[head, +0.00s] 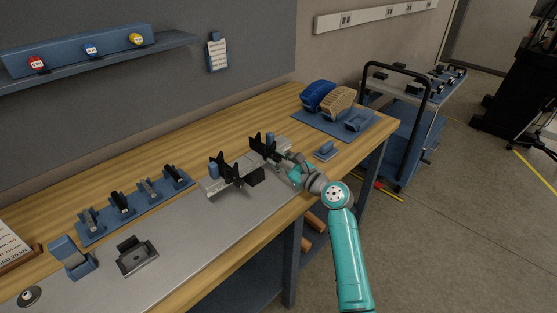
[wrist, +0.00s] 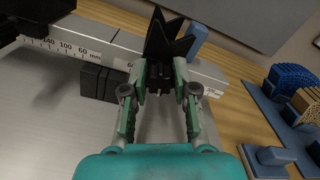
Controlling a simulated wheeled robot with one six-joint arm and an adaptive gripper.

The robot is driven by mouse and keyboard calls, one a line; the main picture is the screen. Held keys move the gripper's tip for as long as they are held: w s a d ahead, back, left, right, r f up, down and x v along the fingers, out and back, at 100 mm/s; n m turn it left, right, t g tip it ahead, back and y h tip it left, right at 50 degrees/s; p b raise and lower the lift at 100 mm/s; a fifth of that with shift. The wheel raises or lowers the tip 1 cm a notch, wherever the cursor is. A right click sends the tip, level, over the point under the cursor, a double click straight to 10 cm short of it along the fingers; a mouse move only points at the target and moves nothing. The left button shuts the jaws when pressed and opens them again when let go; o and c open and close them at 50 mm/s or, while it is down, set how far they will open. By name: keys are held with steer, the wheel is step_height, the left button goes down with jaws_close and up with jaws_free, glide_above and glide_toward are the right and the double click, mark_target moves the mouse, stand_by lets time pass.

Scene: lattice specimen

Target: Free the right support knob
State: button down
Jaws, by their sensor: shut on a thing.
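The right support (head: 268,148) is a black V-shaped piece on the grey rail (head: 212,187); it also shows in the wrist view (wrist: 166,36). Its knob (wrist: 162,82) is a small dark part low on its near face, between my fingers. My gripper (head: 284,167) reaches the front of the rail at this support. In the wrist view, my gripper (wrist: 162,92) has a finger on each side of the knob and is shut on it. The fingertips partly hide the knob. I cannot tell whether it is tight or loose.
The left support (head: 224,169) stands farther along the rail. A dark block (wrist: 100,82) sits at the rail's front, left of my fingers. A blue mat (head: 376,127) with blue and tan lattice pieces lies at the right.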

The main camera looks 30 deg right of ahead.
steer(key=n, duration=0.6)
steer(key=shift+n, duration=0.3)
steer(key=n, duration=0.5)
steer(key=shift+a+f, duration=0.1)
steer(key=shift+f, duration=0.05)
steer(key=n, duration=0.5)
steer(key=shift+n, duration=0.4)
steer(key=n, duration=0.5)
steer(key=shift+f, duration=0.1)
steer(key=shift+n, duration=0.3)
steer(key=c, duration=0.9)
jaws_free()
steer(key=shift+s, duration=0.1)
steer(key=v, duration=1.2)
